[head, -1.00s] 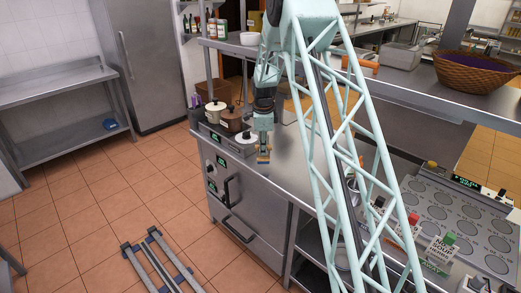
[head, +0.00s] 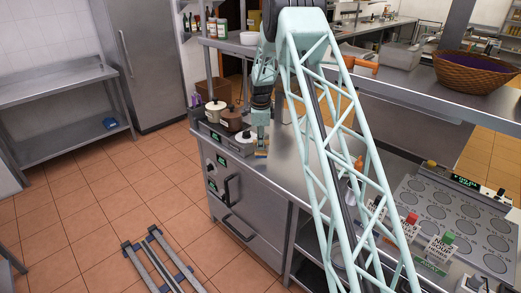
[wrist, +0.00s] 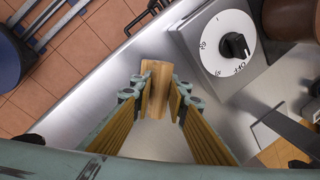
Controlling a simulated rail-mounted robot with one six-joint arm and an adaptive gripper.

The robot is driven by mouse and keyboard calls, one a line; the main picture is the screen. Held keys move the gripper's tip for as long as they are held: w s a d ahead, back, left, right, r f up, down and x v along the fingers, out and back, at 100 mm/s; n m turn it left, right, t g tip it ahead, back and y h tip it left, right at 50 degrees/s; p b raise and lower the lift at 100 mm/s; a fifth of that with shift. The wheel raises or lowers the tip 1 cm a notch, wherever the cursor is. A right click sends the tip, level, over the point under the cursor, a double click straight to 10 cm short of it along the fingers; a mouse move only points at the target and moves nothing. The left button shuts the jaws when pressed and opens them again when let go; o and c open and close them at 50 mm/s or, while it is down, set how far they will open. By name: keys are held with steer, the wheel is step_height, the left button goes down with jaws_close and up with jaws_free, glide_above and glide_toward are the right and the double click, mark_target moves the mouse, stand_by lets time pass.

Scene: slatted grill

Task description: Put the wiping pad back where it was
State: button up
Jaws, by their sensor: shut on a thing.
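The wiping pad looks like a small tan block with a wood-like face. In the wrist view the pad (wrist: 157,88) sits between the tips of my gripper (wrist: 163,92), which is shut on it. In the head view my gripper (head: 262,146) points down near the front left edge of the steel counter (head: 288,160), with the pad (head: 262,154) at its tips. The pad appears over the counter top near its edge; I cannot tell whether it touches the surface.
A white dial with a black knob (wrist: 235,46) is close by in the wrist view. Open counter lies right of my gripper.

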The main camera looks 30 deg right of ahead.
mark_target(260, 152)
steer(key=shift+f, duration=1.6)
steer(key=shift+f, duration=0.15)
steer(key=o, duration=0.9)
steer(key=r, duration=0.4)
steer(key=s+r, duration=0.1)
steer(key=r, duration=0.3)
steer(key=s+a+r, duration=0.1)
steer(key=r, duration=0.3)
steer(key=shift+r, duration=0.1)
